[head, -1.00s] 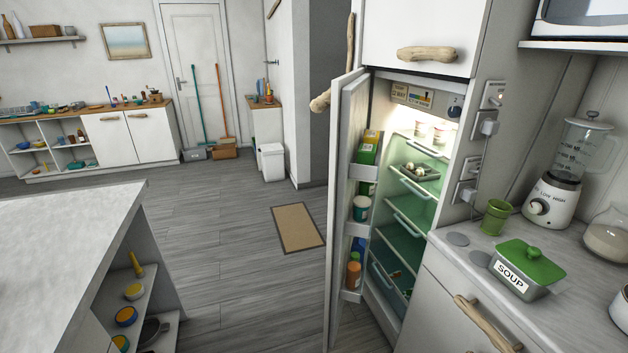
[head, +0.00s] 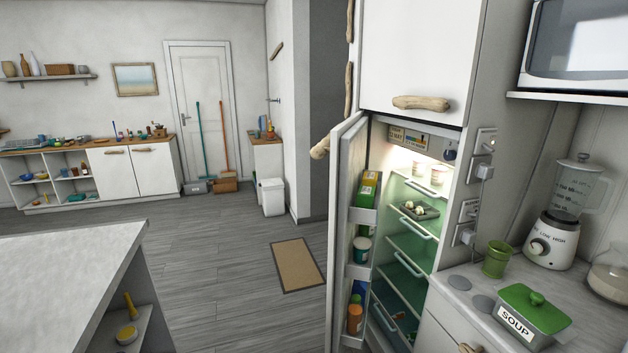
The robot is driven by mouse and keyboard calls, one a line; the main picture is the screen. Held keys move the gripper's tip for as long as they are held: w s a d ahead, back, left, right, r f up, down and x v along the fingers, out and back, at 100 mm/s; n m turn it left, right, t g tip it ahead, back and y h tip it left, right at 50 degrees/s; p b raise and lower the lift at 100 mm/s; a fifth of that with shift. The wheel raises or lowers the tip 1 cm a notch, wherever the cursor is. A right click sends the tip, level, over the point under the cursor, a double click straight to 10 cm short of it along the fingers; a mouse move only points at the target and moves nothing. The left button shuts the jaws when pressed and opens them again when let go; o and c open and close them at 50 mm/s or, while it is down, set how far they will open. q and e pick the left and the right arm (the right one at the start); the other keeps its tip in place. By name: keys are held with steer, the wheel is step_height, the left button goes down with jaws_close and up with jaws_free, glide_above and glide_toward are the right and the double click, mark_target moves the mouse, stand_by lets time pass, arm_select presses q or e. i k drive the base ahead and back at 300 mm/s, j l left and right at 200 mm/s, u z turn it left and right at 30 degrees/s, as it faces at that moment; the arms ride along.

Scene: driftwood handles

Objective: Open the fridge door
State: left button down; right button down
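The fridge (head: 410,190) stands right of the middle in the head view, lit inside, with green-tinted shelves and a small tray on one of them. Its white door (head: 341,230) is swung wide open to the left, seen nearly edge-on. The inner side of the door holds shelves with cartons, a jar and bottles. A driftwood handle (head: 320,147) sticks out from the door's outer side near its top. Neither of my grippers is in view, and nothing touches the door.
A counter (head: 470,283) with a green soup dish (head: 533,308), a green cup (head: 496,259) and a blender (head: 562,210) is at the right. A pale island (head: 65,275) fills the lower left. Open floor (head: 225,270) with a brown mat (head: 295,265) lies between.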

mark_target(347, 143)
steer(key=i+j+z, duration=0.15)
steer(key=i+z, duration=0.3)
steer(key=i, duration=0.45)
